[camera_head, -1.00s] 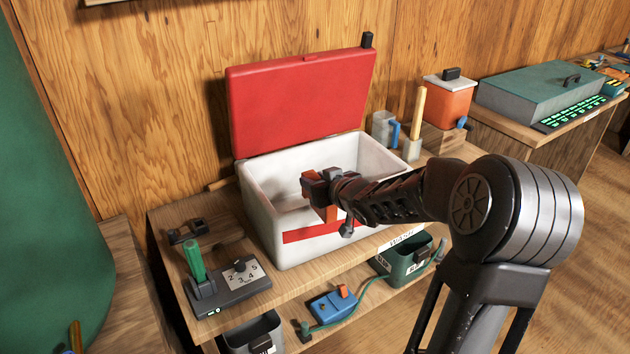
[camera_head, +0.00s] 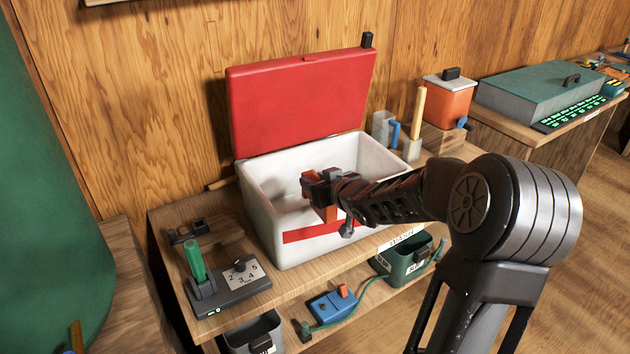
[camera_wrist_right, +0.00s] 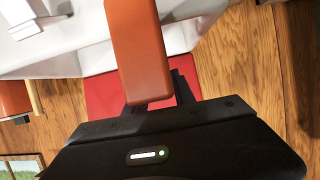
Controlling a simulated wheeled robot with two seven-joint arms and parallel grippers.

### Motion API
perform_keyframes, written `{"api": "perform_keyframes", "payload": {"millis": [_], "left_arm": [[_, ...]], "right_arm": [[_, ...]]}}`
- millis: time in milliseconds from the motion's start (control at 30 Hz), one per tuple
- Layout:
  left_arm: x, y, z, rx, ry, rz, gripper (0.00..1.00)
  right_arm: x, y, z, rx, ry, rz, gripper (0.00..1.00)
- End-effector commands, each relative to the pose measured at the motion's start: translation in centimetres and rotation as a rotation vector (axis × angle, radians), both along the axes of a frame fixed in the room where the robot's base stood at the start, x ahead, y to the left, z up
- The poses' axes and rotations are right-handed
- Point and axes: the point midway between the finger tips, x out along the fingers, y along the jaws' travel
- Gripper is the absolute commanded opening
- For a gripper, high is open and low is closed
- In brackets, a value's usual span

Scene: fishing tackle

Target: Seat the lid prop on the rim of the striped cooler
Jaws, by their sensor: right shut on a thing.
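The striped cooler (camera_head: 265,220) stands open on the wooden bench, white with a red stripe on its front. Its red lid (camera_head: 300,105) is raised at the back. My right gripper (camera_head: 319,188) is at the cooler's front rim and shut on an orange bar, the lid prop (camera_head: 330,214). The prop's lower part shows in front of the cooler's front wall. In the right wrist view the prop (camera_wrist_right: 138,50) stands out from between the fingers (camera_wrist_right: 155,92). Whether it touches the rim is unclear. My left gripper is out of view.
A dial box with a green handle (camera_head: 196,262) stands left of the cooler. A cup (camera_head: 380,128), an upright wooden handle (camera_head: 419,110) and an orange box (camera_head: 449,102) are at right. A green bin (camera_head: 405,262) and blue box (camera_head: 333,305) are below.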

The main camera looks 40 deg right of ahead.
Motion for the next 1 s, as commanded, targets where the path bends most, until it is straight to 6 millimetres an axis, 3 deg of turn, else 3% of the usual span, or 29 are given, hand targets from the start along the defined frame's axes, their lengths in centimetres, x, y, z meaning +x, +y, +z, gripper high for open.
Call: {"api": "perform_keyframes", "payload": {"millis": [1000], "left_arm": [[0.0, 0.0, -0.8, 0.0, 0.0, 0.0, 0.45]], "right_arm": [[0.0, 0.0, -1.0, 0.0, -0.001, 0.0, 0.0]]}}
